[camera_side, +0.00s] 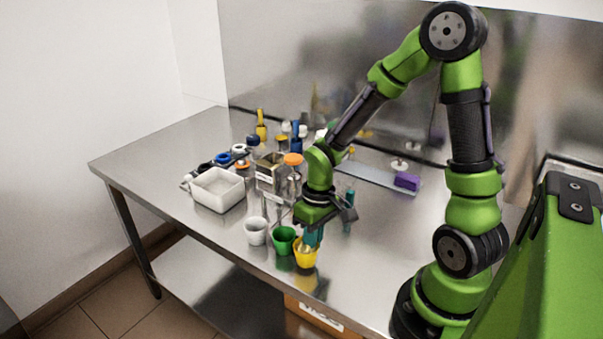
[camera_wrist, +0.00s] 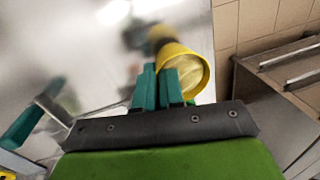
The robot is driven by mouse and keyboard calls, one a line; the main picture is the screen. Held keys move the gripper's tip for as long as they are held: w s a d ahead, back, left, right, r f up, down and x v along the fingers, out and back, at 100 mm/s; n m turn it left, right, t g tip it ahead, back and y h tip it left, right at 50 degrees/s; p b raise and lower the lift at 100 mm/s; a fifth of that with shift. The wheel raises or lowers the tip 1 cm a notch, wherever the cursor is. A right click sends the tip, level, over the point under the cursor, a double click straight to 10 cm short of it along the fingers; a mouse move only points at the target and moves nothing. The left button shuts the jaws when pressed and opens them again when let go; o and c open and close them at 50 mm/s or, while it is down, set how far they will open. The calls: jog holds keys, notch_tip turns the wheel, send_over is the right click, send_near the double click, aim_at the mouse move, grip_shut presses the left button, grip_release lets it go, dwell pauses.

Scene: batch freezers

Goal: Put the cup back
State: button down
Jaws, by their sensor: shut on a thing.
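A yellow cup (camera_side: 305,258) is at the front edge area of the steel table in the side view. My gripper (camera_side: 312,238) points down at it, with teal fingers shut on its wall. In the wrist view the cup (camera_wrist: 203,76) shows its open mouth beside the fingers (camera_wrist: 163,82). A green cup (camera_side: 283,241) stands just left of the yellow one, and a white cup (camera_side: 256,231) stands left of that. I cannot tell whether the yellow cup's base touches the table.
A white tray (camera_side: 217,191) stands at the left, with bottles and jars behind it. An orange-lidded jar (camera_side: 293,160) stands behind the cups. A purple block (camera_side: 406,181) lies on a metal strip at the back right. The table's front right is clear.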

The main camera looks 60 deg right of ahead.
jog(key=shift+f, duration=0.55)
jog(key=c, duration=1.2)
grip_release()
jog(key=shift+f, duration=0.1)
jog(key=shift+c, duration=0.2)
notch_tip(320, 180, up, 12)
jog(key=d, duration=0.2)
jog(key=s+a+r+m+t, duration=0.1)
jog(key=s+a+r+t, duration=0.1)
jog(key=r, duration=0.3)
jog(key=s+a+r+m+t, duration=0.1)
jog(key=s+a+r+t, duration=0.2)
jog(key=a+r+t, duration=0.1)
jog(key=shift+s+r+m+t, duration=0.25)
jog(key=shift+r+m+t, duration=0.15)
jog(key=shift+r+t, duration=0.35)
jog(key=shift+r, duration=0.1)
